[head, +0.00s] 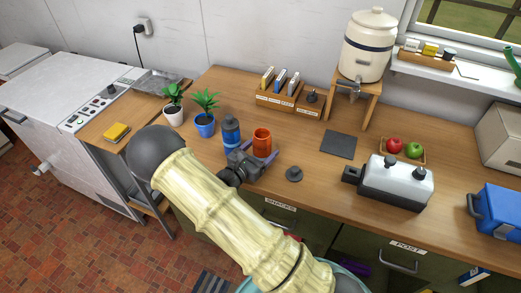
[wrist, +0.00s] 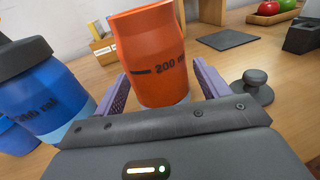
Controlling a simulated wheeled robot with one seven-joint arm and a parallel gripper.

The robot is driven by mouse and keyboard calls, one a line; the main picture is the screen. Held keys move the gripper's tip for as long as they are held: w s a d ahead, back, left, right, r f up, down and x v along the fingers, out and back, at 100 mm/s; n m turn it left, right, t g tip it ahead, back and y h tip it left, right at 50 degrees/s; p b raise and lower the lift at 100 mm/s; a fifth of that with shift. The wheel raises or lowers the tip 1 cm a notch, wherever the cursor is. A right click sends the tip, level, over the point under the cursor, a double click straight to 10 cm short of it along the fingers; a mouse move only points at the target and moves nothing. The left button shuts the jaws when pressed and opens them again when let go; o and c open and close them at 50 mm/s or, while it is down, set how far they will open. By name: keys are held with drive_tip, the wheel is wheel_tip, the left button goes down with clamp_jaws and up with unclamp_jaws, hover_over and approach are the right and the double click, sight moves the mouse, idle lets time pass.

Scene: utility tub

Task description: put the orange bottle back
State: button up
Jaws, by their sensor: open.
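The orange bottle (head: 262,140) stands upright on the wooden worktop, to the right of a blue bottle (head: 231,133). Its top looks uncapped, and "200 ml" is printed on its side. In the wrist view the orange bottle (wrist: 152,50) is between the purple fingers of my gripper (wrist: 160,92), with a small gap visible on either side. My gripper (head: 256,156) is open, low around the bottle. The bottle's lower part is partly hidden behind the gripper body. The blue bottle (wrist: 38,95) is close to the left finger.
A grey knobbed piece (head: 293,174) lies right of my gripper. Behind it are a dark square mat (head: 338,145) and a wooden rack (head: 281,103) with boxes. Two potted plants (head: 205,124) stand left. A grey-and-white machine (head: 395,183) stands right.

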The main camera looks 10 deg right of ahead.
drive_tip(key=shift+r, duration=0.2)
drive_tip(key=shift+s+a+f, duration=0.1)
drive_tip(key=shift+s+a, duration=0.15)
drive_tip(key=shift+a, duration=0.1)
drive_tip(key=b+v, duration=0.2)
drive_tip(key=v, duration=0.9)
drive_tip(key=shift+s, duration=0.1)
drive_tip(key=s+d+m+g+y, duration=0.5)
drive_tip(key=s+d+m+g, duration=0.6)
drive_tip(key=m+g, duration=0.15)
wheel_tip(320, 180, up, 6)
drive_tip(key=s+a+m+t+y, duration=0.1)
drive_tip(key=m+t+y, duration=0.3)
drive_tip(key=m+y, duration=0.4)
drive_tip(key=s+m, duration=0.1)
drive_tip(key=m, duration=0.4)
drive_tip(key=shift+a+y, duration=0.3)
drive_tip(key=shift+y, duration=0.1)
